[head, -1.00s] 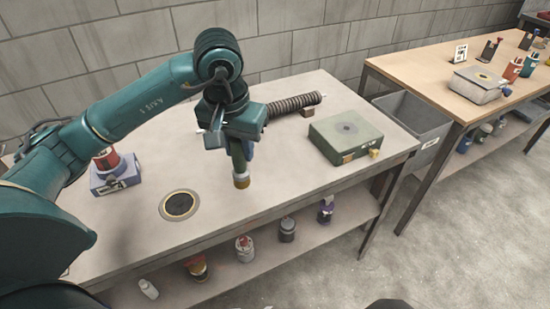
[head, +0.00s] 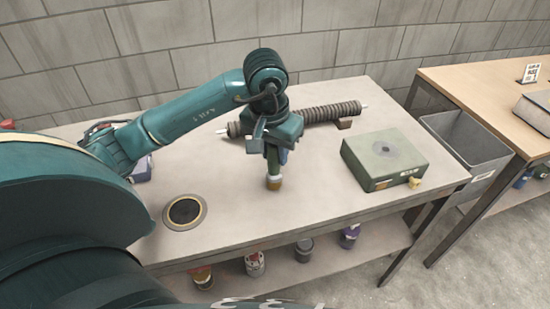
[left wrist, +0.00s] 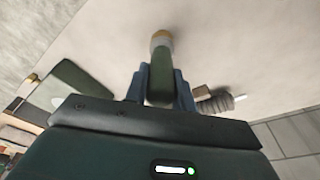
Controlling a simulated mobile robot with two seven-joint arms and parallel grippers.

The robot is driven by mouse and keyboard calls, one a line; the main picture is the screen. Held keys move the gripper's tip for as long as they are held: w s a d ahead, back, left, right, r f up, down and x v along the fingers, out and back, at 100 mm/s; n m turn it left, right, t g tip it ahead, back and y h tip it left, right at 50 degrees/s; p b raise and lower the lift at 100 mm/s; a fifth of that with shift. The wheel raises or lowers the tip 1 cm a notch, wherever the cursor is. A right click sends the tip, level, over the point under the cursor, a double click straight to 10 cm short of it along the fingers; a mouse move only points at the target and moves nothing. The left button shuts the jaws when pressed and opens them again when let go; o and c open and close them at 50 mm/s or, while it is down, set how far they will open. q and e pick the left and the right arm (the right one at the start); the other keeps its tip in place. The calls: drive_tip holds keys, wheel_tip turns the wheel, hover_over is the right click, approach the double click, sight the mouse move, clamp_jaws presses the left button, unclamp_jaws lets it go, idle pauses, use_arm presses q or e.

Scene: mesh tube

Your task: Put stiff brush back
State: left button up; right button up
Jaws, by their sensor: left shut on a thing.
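The brush (head: 273,183) has a green handle and a pale and yellowish end that points down. My left gripper (head: 276,146) is shut on its handle and holds it upright, in front of the ribbed tube. In the left wrist view the brush (left wrist: 161,72) sticks out between the blue fingers (left wrist: 161,88). I cannot tell whether the brush's lower end touches the table (head: 320,205). The dark ribbed tube (head: 333,113) lies along the back of the table, partly hidden by my gripper. My right gripper is not in view.
A black round opening with a pale ring (head: 185,211) is at the table's front left. A green box (head: 385,158) with a round disc stands at the right. Several containers stand on the shelf below. A grey bin (head: 465,145) stands between this table and a wooden one (head: 470,88).

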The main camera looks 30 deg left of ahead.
use_arm(q)
wheel_tip(320, 180, down, 2)
drive_tip(key=shift+f, duration=0.1)
drive_tip(key=shift+f, duration=0.15)
drive_tip(key=o, duration=1)
